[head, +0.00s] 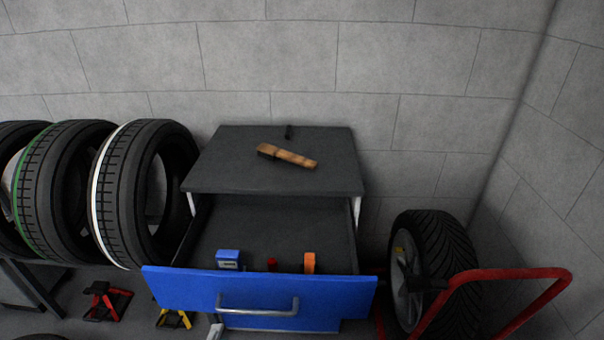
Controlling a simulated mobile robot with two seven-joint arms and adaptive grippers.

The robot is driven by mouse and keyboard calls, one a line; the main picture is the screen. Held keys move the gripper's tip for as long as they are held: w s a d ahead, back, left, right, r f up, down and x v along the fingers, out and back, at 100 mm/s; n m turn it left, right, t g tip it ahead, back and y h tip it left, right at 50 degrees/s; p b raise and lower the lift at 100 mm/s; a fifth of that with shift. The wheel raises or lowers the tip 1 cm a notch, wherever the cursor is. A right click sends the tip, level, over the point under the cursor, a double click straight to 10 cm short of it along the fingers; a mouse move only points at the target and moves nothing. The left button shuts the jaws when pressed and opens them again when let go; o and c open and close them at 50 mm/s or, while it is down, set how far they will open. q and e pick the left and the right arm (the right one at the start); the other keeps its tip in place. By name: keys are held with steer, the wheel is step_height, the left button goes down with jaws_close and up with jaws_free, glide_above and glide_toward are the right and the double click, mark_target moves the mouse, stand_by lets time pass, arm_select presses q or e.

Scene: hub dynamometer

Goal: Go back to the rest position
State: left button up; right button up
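Neither of my grippers shows in the head view. A dark grey cabinet (230,160) stands against the wall in the middle. Its blue-fronted drawer (180,290) is pulled open, with a metal bar handle (258,311) on the front. In the drawer, near its front, are a blue box (228,259), a small red item (272,265) and an orange item (309,263).
Several tyres (130,190) stand upright on a rack (30,290) at left. A red jack stand (106,301) and a yellow one (174,319) are on the floor below. At right, a wheel (435,265) stands beside a red tubular frame (515,274). The open drawer juts forward.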

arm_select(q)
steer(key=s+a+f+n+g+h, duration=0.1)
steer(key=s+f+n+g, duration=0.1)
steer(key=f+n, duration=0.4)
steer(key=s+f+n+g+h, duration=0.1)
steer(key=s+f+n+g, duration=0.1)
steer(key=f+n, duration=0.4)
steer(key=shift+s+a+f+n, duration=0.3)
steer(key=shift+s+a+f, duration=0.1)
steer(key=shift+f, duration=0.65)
